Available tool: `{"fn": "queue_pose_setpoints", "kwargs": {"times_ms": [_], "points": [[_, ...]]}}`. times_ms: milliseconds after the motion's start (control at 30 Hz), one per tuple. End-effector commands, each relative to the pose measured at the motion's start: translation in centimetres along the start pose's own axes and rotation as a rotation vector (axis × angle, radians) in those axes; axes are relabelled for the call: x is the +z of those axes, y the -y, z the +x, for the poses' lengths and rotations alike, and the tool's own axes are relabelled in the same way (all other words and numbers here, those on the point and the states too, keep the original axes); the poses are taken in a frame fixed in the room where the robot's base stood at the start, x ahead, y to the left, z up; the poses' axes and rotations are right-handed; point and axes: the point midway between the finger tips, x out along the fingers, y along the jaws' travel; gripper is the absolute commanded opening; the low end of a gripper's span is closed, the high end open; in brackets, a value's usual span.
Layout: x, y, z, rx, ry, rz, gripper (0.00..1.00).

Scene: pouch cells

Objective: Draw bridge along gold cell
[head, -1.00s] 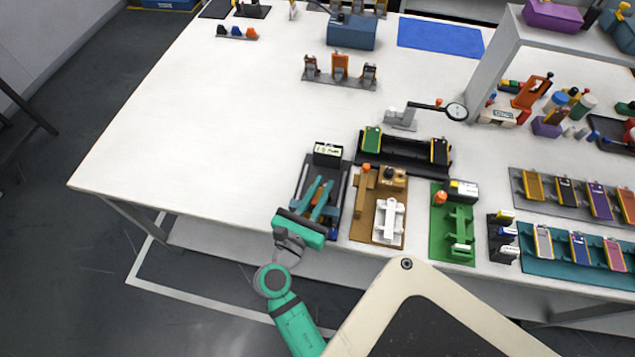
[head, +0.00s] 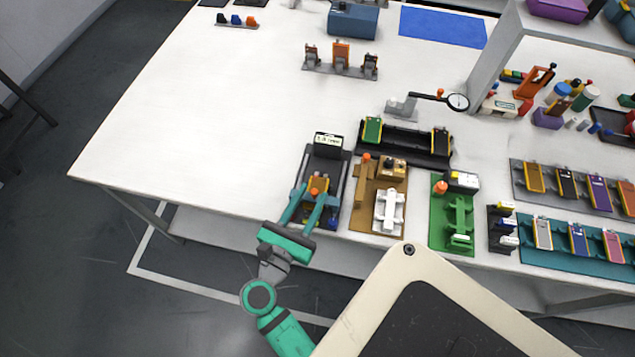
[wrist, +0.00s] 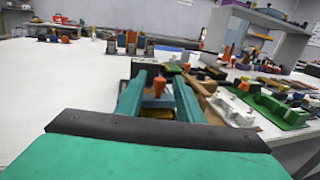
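A dark gauge fixture (head: 340,180) stands at the front edge of the table, with a small lit display (head: 328,141) at its far end. A gold cell (head: 320,182) lies in it, partly hidden. A blue bridge (wrist: 158,101) with an orange knob (head: 315,191) sits across the fixture near the cell; the knob also shows in the wrist view (wrist: 159,83). My gripper (head: 311,193) is open, its teal fingers to either side of the knob, with gaps visible in the wrist view. The fingers hide parts of the bridge. The display's figures are too small to read.
A brown fixture (head: 360,215) with a white part stands close on the right, then a green fixture (head: 440,230). A black rack (head: 405,145) with two cells lies behind. The table left of the gauge is clear.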

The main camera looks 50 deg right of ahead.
Motion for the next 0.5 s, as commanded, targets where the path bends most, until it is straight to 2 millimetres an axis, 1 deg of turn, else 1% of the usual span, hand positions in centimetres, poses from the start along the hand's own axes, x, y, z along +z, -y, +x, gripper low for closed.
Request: {"fn": "queue_pose_setpoints", "kwargs": {"times_ms": [33,100,200,300,500], "points": [[0.0,-0.1,-1.0,0.004,-0.002,0.000,0.34],[0.0,-0.1,-2.1,0.005,-0.001,-0.001,0.34],[-0.1,-0.1,-3.2,0.001,-0.001,-0.001,0.34],[0.0,0.0,-3.9,-0.002,-0.001,0.000,0.34],[0.0,0.1,-4.3,-0.004,0.000,0.001,0.34]]}}
